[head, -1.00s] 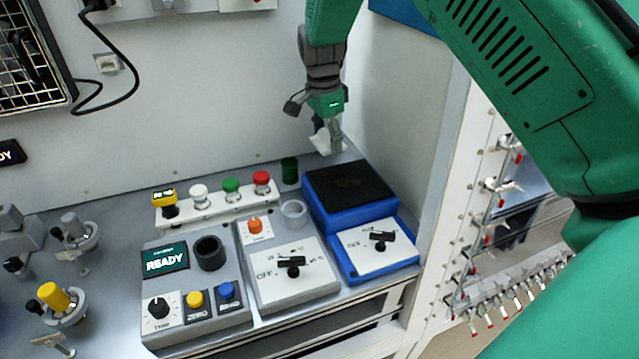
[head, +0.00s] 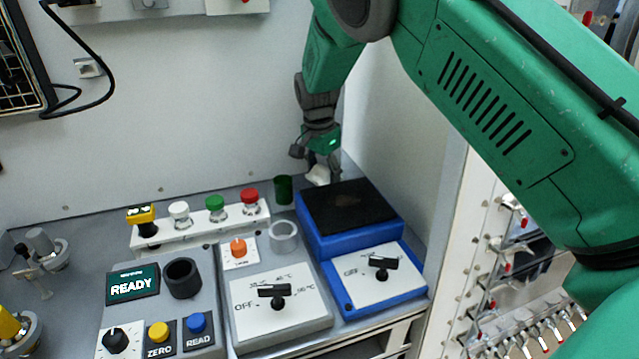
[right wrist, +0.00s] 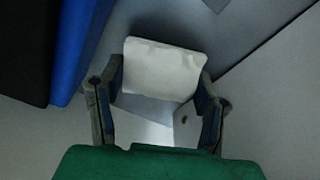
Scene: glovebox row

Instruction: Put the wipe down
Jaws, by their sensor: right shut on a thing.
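The wipe (head: 318,174) is a small white cloth at the back of the bench, behind the blue device. My right gripper (head: 322,170) reaches down on it from above. In the right wrist view the wipe (right wrist: 163,70) lies between the two fingers of my right gripper (right wrist: 160,88), which are shut on it. Its white face fills the gap between the fingertips. The grey bench surface shows beyond it; I cannot tell whether the wipe touches it. My left gripper is not in view.
The blue device with a black top (head: 347,207) stands just in front of the gripper. A dark green cup (head: 284,190) and a clear ring-like vessel (head: 283,237) stand to its left. Buttons on a white rail (head: 200,232) are further left. The wall is close behind.

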